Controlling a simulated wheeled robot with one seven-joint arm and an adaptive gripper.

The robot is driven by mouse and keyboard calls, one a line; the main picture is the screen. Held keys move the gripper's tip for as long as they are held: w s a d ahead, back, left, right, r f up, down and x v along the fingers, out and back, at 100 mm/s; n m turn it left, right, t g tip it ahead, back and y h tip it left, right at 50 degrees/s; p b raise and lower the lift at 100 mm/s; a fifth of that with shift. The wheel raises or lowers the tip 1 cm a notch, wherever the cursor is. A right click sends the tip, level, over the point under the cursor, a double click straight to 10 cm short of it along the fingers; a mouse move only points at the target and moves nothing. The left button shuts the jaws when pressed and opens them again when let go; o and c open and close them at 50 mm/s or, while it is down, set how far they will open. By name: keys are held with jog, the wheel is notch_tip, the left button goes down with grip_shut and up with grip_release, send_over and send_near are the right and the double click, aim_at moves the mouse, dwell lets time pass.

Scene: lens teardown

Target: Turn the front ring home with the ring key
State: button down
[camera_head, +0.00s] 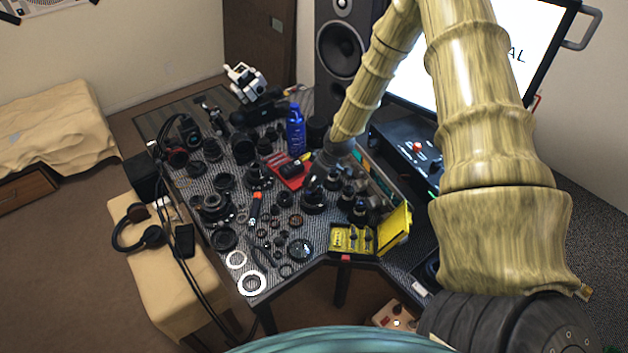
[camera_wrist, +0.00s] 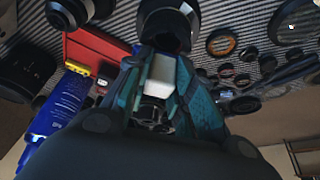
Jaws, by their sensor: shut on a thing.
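My gripper (camera_head: 322,172) is over the work table, beside a dark lens barrel (camera_head: 314,200). In the wrist view my teal fingers (camera_wrist: 161,60) are shut on a pale block-like piece (camera_wrist: 160,74), which appears to be the ring key's grip. Its working end cannot be made out. A dark round lens part (camera_wrist: 168,24) stands just beyond the fingertips. I cannot tell whether the key touches it. The front ring cannot be told apart from the other dark rings.
The table is crowded with lens parts and rings. A blue bottle (camera_head: 296,131) and a red tray (camera_head: 289,177) are behind my gripper. An open yellow case (camera_head: 351,239) lies near the front edge. White rings (camera_head: 252,283) lie at the front left corner.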

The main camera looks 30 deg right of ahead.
jog(key=shift+f+b, duration=0.35)
jog(key=shift+f, duration=0.2)
dwell(0.6)
jog(key=shift+a+m+h+b, duration=0.15)
jog(key=shift+m+h, duration=0.3)
jog(key=shift+m, duration=0.8)
jog(key=shift+d+m+h+b, duration=0.15)
jog(key=shift+m+h, duration=0.3)
jog(key=shift+m, duration=0.8)
jog(key=m+h, duration=0.1)
jog(key=m, duration=0.1)
jog(key=m+h, duration=0.1)
jog(key=m, duration=0.2)
jog(key=shift+a, duration=0.15)
jog(key=m, duration=0.2)
jog(key=m+g+h, duration=0.1)
jog(key=m, duration=0.2)
jog(key=shift+w+m+h, duration=0.1)
jog(key=shift+m+h, duration=0.2)
jog(key=shift+m+g+h+p, duration=0.2)
jog(key=shift+m+g, duration=0.4)
jog(key=shift+m, duration=0.7)
jog(key=shift+m+g+h+p, duration=0.1)
jog(key=shift+m+g+p, duration=0.35)
jog(key=shift+m, duration=0.85)
jog(key=shift+r, duration=0.2)
jog(key=shift+r+p, duration=0.5)
jog(key=shift+r, duration=0.8)
